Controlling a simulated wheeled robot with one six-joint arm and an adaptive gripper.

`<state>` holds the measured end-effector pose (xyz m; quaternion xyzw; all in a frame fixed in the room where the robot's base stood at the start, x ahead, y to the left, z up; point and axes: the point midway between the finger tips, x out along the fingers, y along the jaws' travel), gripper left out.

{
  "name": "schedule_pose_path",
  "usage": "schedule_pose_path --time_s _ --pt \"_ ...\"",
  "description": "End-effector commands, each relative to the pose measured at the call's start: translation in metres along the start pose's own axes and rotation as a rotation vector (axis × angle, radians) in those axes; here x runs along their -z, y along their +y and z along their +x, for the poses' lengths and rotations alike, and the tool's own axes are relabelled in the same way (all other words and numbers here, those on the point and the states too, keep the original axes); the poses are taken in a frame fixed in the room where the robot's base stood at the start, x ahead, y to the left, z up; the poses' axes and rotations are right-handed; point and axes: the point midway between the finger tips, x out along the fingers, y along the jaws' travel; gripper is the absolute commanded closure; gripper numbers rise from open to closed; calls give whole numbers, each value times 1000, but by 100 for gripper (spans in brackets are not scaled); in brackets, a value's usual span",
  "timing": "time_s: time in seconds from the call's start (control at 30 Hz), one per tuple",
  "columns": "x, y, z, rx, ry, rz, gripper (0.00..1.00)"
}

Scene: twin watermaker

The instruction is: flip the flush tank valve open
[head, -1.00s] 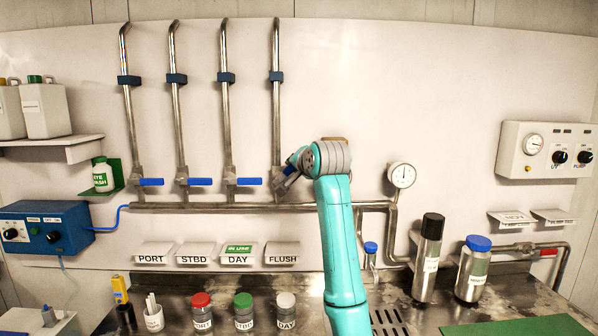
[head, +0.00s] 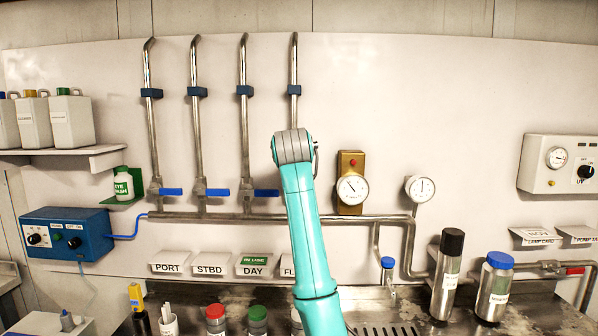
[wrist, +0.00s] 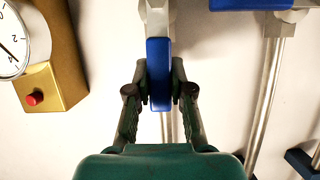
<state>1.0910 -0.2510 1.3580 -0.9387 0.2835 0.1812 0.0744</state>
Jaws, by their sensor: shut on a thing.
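In the wrist view, my gripper (wrist: 159,80) is shut on a blue valve lever (wrist: 158,52), one finger on each side. The lever lies in line with its steel pipe, its grey valve body (wrist: 157,14) at the top of the picture. In the head view, my arm covers the flush valve and its lever, and my gripper is hidden behind my arm. The flush pipe (head: 294,70) shows above my arm. The FLUSH label (head: 287,266) is partly covered.
Three other blue levers, at PORT (head: 171,192), STBD (head: 217,192) and DAY (head: 266,193), lie crosswise to their pipes. A brass block with a gauge (head: 350,167) is just right of my arm.

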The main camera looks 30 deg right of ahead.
Motion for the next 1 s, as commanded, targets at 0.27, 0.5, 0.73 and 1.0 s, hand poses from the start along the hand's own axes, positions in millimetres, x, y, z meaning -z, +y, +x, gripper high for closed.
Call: schedule_pose_path --time_s 0.27,0.5,0.73,1.0 --pt "-1 -4 0 -18 0 -46 100" --pt "-1 -4 1 -19 -1 -50 100" --pt "-1 -4 1 -19 -1 -50 59" --pt "0 -4 0 -20 0 -49 52"
